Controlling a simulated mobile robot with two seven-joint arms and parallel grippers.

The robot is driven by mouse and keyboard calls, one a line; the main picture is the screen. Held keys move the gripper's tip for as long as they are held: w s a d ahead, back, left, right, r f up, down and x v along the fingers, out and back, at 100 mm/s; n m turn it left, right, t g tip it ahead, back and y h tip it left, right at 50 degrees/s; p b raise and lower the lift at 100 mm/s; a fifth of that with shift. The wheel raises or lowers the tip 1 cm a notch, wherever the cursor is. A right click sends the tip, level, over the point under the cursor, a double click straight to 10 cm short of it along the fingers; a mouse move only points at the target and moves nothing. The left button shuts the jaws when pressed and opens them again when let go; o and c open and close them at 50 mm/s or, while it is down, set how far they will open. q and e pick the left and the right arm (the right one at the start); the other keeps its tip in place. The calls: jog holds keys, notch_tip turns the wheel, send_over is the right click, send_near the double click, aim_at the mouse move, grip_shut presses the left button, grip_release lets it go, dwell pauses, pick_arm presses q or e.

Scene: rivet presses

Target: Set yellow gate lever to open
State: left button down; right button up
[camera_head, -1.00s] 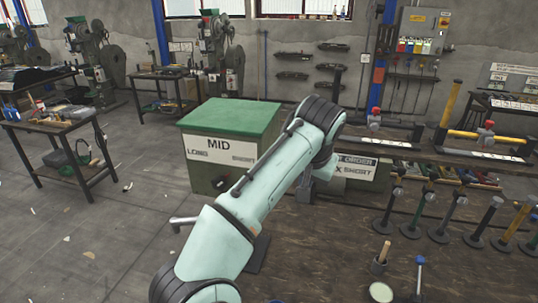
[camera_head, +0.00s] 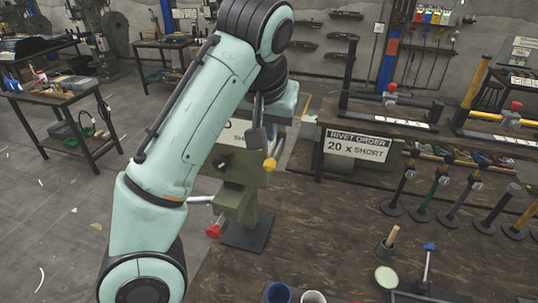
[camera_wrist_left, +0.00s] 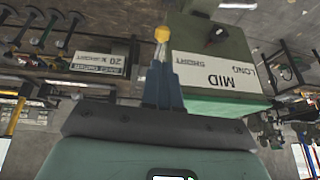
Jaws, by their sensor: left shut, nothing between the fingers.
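The yellow gate lever's ball knob (camera_head: 270,165) sits at the right side of the green press (camera_head: 239,200). In the left wrist view, which is upside down, the yellow knob (camera_wrist_left: 161,33) shows just beyond my fingertips. My left gripper (camera_head: 258,140) is shut and empty, pointing down close above the yellow knob. In the left wrist view the shut left gripper (camera_wrist_left: 161,62) lines up with the knob; I cannot tell whether they touch. The lever's arm is mostly hidden. My right gripper is not in view.
A red-knobbed lever (camera_head: 213,231) sticks out at the press's lower left. A black dial (camera_head: 224,161) is on its front. A "20 x SHORT" sign (camera_head: 357,146) stands to the right. Several upright tools on round bases (camera_head: 425,210) stand further right. My arm hides much of the press.

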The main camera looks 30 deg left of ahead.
aim_at(270, 162)
pick_arm(q)
jog(key=x, duration=1.1)
jog(key=shift+a+f, duration=0.2)
jog(key=shift+f, duration=0.05)
notch_tip(270, 162, down, 9)
jog(key=t+y+b, duration=0.1)
jog(key=t+b, duration=0.4)
jog(key=b, duration=1.1)
jog(key=shift+t, duration=0.3)
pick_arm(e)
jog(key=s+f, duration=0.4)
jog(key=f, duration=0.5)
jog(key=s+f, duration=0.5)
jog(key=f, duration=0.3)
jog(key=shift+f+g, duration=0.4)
pick_arm(q)
jog(key=shift+f, duration=0.15)
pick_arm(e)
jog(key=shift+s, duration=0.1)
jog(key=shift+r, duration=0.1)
